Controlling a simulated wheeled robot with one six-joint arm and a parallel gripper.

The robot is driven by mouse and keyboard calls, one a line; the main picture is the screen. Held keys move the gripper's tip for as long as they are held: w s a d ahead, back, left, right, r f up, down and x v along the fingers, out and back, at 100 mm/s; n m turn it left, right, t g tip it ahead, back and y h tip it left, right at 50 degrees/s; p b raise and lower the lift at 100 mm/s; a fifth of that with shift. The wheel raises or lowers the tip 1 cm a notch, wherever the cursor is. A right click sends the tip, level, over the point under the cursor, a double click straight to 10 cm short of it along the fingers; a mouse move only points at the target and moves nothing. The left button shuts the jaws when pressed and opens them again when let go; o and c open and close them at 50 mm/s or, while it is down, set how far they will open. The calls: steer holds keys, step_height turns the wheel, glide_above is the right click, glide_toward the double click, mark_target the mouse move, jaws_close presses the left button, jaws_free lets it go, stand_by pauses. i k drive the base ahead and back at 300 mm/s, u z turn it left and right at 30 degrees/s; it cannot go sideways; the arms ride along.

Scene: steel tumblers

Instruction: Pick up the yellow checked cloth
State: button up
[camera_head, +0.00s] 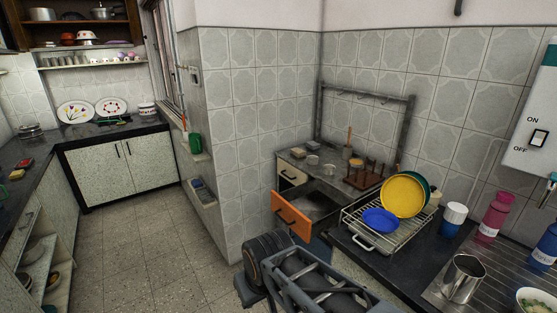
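I cannot make out a yellow checked cloth anywhere in the head view. Two small items, one red-brown (25,163) and one yellowish (17,174), lie on the dark left counter, too small to identify. A round yellow plate (403,195) leans in the wire dish rack (362,238) on the right counter. Dark links of my own arm show at the bottom centre, but my gripper is not in view, so I cannot see its state.
An open drawer with an orange front (291,216) juts out beyond my arm. A blue plate (380,220), steel jug (462,278), pink bottle (494,215) and white-and-blue cup (454,218) stand on the right. The tiled floor (150,240) is clear at left centre.

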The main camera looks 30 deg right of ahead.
mark_target(298, 152)
steer(key=u, duration=0.45)
steer(key=i, duration=2.05)
steer(key=z, duration=1.5)
steer(key=i, duration=0.85)
steer(key=z, duration=0.9)
steer(key=i, duration=0.45)
steer(key=u, duration=0.1)
